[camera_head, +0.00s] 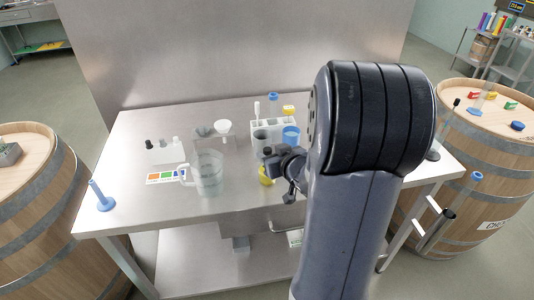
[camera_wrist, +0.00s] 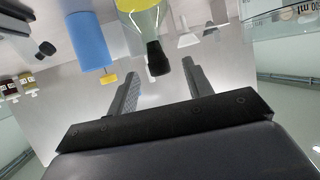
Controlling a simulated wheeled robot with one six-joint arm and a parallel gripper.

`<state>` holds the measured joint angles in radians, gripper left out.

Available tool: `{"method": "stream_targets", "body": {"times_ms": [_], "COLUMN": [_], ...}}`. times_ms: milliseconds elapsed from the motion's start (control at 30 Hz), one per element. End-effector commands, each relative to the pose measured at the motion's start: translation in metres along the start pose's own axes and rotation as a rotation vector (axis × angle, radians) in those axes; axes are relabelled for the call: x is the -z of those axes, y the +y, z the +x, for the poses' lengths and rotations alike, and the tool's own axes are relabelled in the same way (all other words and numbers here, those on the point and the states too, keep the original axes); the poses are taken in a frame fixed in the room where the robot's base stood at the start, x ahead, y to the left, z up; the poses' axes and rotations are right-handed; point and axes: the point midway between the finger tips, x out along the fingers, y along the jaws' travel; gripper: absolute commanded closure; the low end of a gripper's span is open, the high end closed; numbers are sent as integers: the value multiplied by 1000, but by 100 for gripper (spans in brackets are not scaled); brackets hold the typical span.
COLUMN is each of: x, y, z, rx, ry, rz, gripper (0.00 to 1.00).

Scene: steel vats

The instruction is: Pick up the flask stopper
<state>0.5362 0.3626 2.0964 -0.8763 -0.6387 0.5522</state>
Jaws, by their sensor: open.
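The flask stopper (camera_wrist: 156,59) is black and sits on the mouth of a clear flask (camera_wrist: 140,18) holding yellow liquid. The wrist view appears upside down, with the flask coming in from the top edge. My gripper (camera_wrist: 159,66) is open, its two fingers spread to either side of the stopper in that view; I cannot tell how far short of it they are.
A large clear jug (camera_head: 207,174) stands left of my gripper. A grey rack (camera_head: 258,134) and a blue cup (camera_head: 291,133) stand close behind; the blue cup (camera_wrist: 88,42) also shows in the wrist view. A white funnel (camera_head: 223,127) is farther back.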

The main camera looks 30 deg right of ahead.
Motion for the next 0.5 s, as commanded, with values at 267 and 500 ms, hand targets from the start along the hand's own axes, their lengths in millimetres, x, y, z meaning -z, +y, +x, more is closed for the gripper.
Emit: {"method": "stream_targets", "body": {"times_ms": [267,500], "x": [-1,-1], "y": [0,0], "z": [25,51], "rx": [2,0], "ry": [-2,-1], "rz": [1,0], "gripper": [52,52]}}
